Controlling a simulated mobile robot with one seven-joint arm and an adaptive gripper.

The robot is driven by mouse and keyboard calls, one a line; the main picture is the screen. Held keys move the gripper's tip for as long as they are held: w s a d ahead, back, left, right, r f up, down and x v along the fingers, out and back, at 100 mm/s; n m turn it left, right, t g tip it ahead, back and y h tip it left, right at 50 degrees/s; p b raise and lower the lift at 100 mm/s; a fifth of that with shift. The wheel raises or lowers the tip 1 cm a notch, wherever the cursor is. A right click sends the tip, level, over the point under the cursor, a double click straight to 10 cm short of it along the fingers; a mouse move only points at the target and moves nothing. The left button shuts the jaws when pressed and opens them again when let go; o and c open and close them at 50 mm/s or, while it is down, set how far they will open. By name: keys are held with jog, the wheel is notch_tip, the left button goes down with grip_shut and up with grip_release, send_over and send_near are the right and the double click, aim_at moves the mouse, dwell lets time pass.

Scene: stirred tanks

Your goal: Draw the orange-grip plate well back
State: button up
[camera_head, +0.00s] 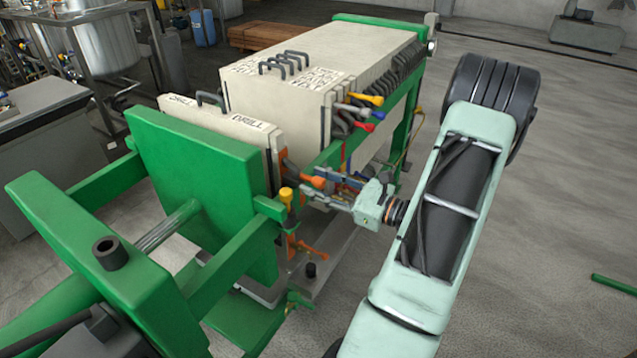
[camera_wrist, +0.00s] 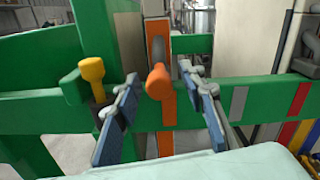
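The orange grip (camera_head: 312,181) sticks out sideways from the press, at the edge of the pale plate marked DRILL (camera_head: 225,122). This plate stands upright near the green end plate (camera_head: 205,180), with a gap to the thick plate pack behind. In the wrist view the orange grip (camera_wrist: 158,82) points toward me, in front of an orange vertical strip (camera_wrist: 157,28). My gripper (camera_wrist: 161,84) is open, its two blue-padded fingers apart on either side of the grip. In the head view my gripper (camera_head: 338,186) is at the rail beside the grip. I cannot tell whether a finger touches it.
A green side rail (camera_wrist: 45,108) runs across beside the grip. A yellow knob (camera_wrist: 92,70) stands close to the left finger. The plate pack (camera_head: 320,65) carries yellow, red, blue and dark grips (camera_head: 365,112). Open floor (camera_head: 560,180) lies to the right.

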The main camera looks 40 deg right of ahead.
jog(key=v, duration=1.2)
jog(key=shift+a, duration=0.1)
